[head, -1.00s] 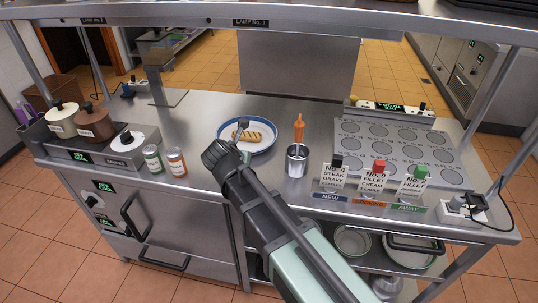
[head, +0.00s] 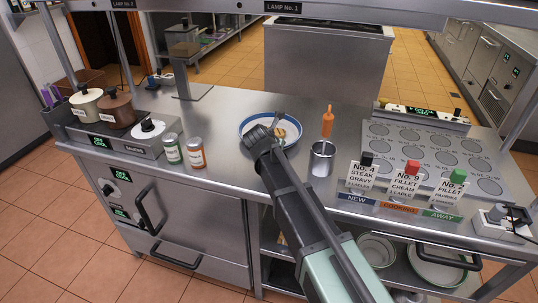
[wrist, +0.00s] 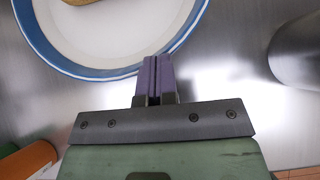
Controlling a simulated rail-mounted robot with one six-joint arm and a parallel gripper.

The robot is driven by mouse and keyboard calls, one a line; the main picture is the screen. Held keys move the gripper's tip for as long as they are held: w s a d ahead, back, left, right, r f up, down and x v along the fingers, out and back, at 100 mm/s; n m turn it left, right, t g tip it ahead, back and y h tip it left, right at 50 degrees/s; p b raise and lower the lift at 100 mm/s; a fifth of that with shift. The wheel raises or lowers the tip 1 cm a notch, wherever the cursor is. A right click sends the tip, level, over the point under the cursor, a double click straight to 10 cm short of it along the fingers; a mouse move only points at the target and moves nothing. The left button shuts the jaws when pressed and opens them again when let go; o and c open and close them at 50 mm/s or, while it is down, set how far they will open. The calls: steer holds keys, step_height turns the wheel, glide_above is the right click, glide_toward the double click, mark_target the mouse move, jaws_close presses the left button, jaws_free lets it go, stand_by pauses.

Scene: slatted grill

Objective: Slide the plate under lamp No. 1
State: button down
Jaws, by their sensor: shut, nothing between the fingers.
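The white plate with a blue rim (head: 244,132) lies on the steel counter below and in front of the lamp No. 1 label (head: 283,8) on the overhead rail. In the wrist view, the plate (wrist: 100,40) fills the upper left. My gripper's purple fingers (wrist: 153,60) are shut and empty, with their tips overlapping the plate's near right rim. I cannot tell whether they touch it.
A metal cup (head: 321,159) and an orange bottle (head: 327,121) stand right of the plate. Two spice jars (head: 196,153) stand to the left. Order tickets (head: 405,181) line the front right. Bare counter lies behind the plate.

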steer(key=shift+w+d, duration=0.15)
steer(key=shift+w, duration=0.5)
steer(key=shift+w+d, duration=0.15)
steer(key=shift+w, duration=0.5)
steer(key=shift+s, duration=0.1)
steer(key=s, duration=0.4)
steer(key=shift+a, duration=0.3)
steer(key=p+v, duration=0.7)
steer(key=v, duration=0.3)
steer(key=shift+w+a, duration=0.1)
steer(key=shift+a, duration=0.05)
